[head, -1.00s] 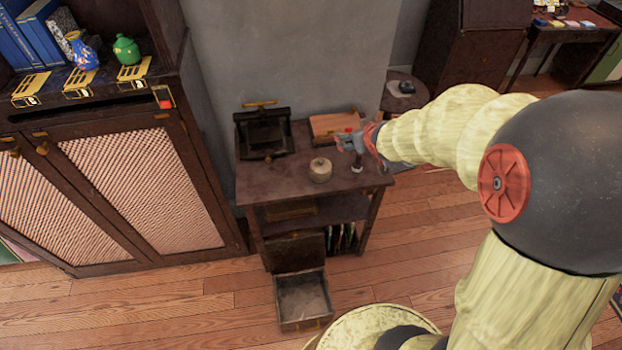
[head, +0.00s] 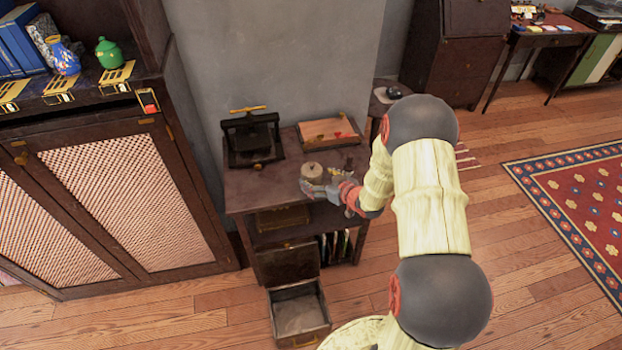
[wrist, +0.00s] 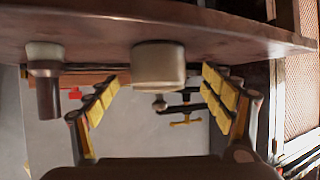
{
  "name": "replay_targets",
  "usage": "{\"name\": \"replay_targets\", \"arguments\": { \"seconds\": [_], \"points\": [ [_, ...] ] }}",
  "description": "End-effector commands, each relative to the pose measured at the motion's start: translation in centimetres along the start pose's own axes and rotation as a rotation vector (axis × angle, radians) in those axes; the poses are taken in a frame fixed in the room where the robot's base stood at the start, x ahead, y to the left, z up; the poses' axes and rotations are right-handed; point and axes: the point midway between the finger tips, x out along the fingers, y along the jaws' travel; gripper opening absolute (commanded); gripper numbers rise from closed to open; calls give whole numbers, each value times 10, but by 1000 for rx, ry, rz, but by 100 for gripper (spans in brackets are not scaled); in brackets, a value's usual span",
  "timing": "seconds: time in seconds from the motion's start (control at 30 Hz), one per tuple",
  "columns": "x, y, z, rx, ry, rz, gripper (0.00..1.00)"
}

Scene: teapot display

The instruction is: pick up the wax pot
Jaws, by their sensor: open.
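The wax pot (head: 312,170) is a small, round, cream-coloured pot with a knob on its lid. It stands upright near the front middle of the small dark table (head: 245,190). My gripper (head: 322,188) is open at the table's front edge, close to the pot and partly overlapping it in the head view. In the wrist view, which is upside down, the pot (wrist: 158,66) shows between the two spread, yellow-padded fingers (wrist: 160,82). There is a gap on both sides, and I see no contact.
A small stamp-like object (wrist: 46,78) with a dark handle stands beside the pot. A black press (head: 252,140) and a wooden box (head: 328,131) stand at the table's back. An open drawer-like box (head: 298,312) is low in front. A cabinet (head: 120,200) stands left.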

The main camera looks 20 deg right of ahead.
Motion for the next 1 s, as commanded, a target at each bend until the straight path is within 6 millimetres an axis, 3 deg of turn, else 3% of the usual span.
{"name": "replay_targets", "arguments": {
  "seconds": [0.37, 0.6, 1.0],
  "points": [
    [47, 2, 1, -2, 0, 0, 82],
    [48, 3, -1, 0, 0, 1, 81],
    [48, 3, -1, -1, 0, 1, 58]
  ]
}}
